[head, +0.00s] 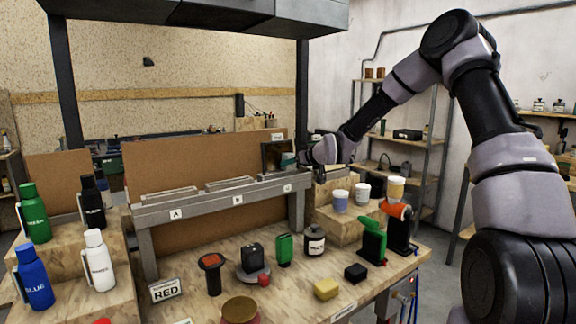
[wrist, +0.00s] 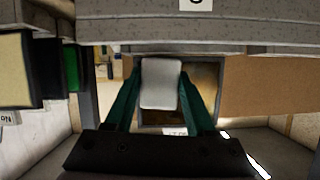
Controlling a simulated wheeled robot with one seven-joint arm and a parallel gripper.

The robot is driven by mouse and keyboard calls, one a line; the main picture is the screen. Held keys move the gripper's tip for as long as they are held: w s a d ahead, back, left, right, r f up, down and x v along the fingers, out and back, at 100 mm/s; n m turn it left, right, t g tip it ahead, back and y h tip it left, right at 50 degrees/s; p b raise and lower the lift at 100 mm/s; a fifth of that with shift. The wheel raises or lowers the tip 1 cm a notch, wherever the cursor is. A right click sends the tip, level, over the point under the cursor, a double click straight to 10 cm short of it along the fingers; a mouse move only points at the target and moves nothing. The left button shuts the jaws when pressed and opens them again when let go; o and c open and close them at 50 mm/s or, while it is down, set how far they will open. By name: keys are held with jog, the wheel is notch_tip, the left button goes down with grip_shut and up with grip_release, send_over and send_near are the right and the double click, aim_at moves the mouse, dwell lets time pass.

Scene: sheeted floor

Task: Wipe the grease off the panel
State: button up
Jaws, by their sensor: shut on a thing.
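The panel (head: 272,157) is a dark-framed upright plate at the right end of the grey raised rack. In the wrist view, its brownish face (wrist: 206,88) shows behind my fingers, with darker and lighter patches. My gripper (head: 290,160) is in front of the panel at its right side. In the wrist view, the teal fingers of my gripper (wrist: 160,90) are shut on a whitish pad (wrist: 160,82). The pad overlaps the panel in that view and hides part of it. I cannot tell whether the pad touches the panel.
Cups (head: 341,201) stand on a wooden step under my arm. Coloured bottles (head: 98,262) stand at left.

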aim_at(292, 153)
jog(key=shift+w+d, duration=0.4)
jog(key=shift+d, duration=0.2)
jog(key=shift+w+d, duration=0.35)
jog(key=shift+d, duration=0.2)
jog(key=shift+a+r, duration=0.1)
jog(key=shift+r, duration=0.95)
jog(key=shift+s+a, duration=1.05)
jog(key=shift+a, duration=0.65)
jog(key=shift+s+a, duration=1.1)
jog(key=shift+a, duration=0.6)
jog(key=shift+s+a, duration=1.05)
jog(key=shift+a, duration=0.65)
jog(key=shift+r, duration=1)
jog(key=shift+w+d, duration=0.8)
jog(key=shift+d, duration=0.3)
jog(key=shift+w+d, duration=0.85)
jog(key=shift+d, duration=0.3)
jog(key=shift+w+d, duration=0.8)
jog(key=shift+d, duration=0.3)
jog(key=shift+w+d, duration=0.55)
jog(key=shift+d, duration=0.3)
jog(key=shift+w+d, duration=0.5)
jog(key=shift+d, duration=0.35)
jog(key=s+d, duration=0.3)
jog(key=s, duration=0.2)
jog(key=shift+d, duration=0.15)
jog(key=shift+s, duration=0.1)
